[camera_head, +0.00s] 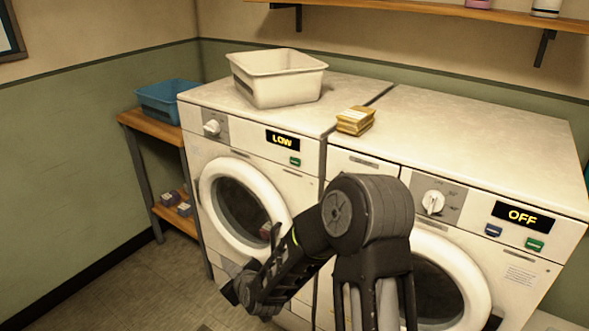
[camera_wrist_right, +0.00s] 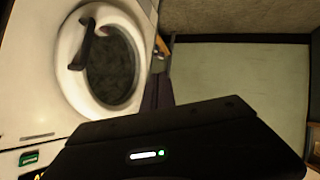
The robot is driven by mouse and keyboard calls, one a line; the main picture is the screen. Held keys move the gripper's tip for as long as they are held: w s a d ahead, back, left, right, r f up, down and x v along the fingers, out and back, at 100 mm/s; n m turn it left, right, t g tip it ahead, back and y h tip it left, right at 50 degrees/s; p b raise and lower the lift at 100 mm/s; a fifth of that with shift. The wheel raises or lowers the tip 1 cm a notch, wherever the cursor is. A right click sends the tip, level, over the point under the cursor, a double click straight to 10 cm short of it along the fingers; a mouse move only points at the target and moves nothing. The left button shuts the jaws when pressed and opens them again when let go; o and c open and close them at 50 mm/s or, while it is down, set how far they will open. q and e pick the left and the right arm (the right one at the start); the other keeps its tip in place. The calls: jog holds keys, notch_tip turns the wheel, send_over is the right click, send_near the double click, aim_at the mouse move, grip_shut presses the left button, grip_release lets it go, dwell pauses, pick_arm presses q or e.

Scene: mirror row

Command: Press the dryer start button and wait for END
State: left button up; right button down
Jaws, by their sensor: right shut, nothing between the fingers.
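The left white machine has a display reading LOW (camera_head: 282,141), a dial (camera_head: 212,127) and a green button (camera_head: 295,161). The right white machine has a display reading OFF (camera_head: 522,216), a dial (camera_head: 433,202), a blue button (camera_head: 493,230) and a green button (camera_head: 534,244). No label tells me which is the dryer. My right gripper (camera_head: 236,290) is shut and empty, low in front of the left machine, below and apart from its green button. In the right wrist view, a round door (camera_wrist_right: 108,60) and a green button (camera_wrist_right: 29,158) show. My left gripper is out of view.
A white basket (camera_head: 277,77) and yellow stacked items (camera_head: 355,120) sit on the machine tops. A blue bin (camera_head: 168,101) stands on a wooden shelf unit at left. A wall shelf (camera_head: 430,14) runs above. Floor at lower left is clear.

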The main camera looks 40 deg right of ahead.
aim_at(295, 162)
jog(key=w+d+r+t+h+b, duration=0.1)
jog(key=d+r+t+h, duration=0.1)
jog(key=d+r, duration=0.5)
jog(key=w+d+r+n+t+h+b, duration=0.1)
jog(key=d+r+h, duration=0.3)
jog(key=r, duration=0.9)
jog(key=w+d+t, duration=0.1)
jog(key=d, duration=0.2)
jog(key=shift+d, duration=0.4)
jog(key=w+d+b, duration=0.2)
jog(key=d, duration=0.6)
jog(key=shift+w+d, duration=0.2)
jog(key=shift+w, duration=0.05)
jog(key=shift+d+b, duration=0.1)
jog(key=shift+b, duration=0.25)
